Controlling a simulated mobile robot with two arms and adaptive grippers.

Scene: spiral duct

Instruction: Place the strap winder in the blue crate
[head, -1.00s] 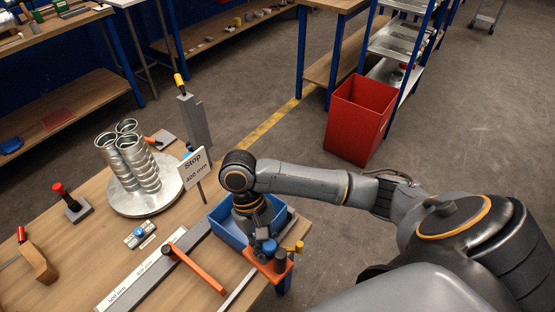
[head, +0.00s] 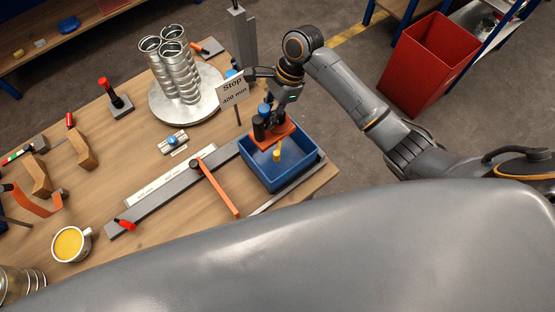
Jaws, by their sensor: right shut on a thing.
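The strap winder appears to be the orange plate (head: 285,136) with black cylinders, a blue knob and a yellow knob. It is over the back left part of the blue crate (head: 292,175), overlapping its back rim in the picture. I cannot tell whether it touches the crate. My right gripper (head: 270,113) is shut on the winder's upper part from above, and the fingers partly hide the grip. The crate stands at the right end of the wooden table. My left gripper is not in view.
A "Stop 400 mm" sign (head: 233,91) stands just left of the right gripper. A grey rail with an orange lever (head: 221,188) lies left of the crate. Silver spiral ducts (head: 178,72) stand on a round plate behind. A red bin (head: 428,62) stands on the floor.

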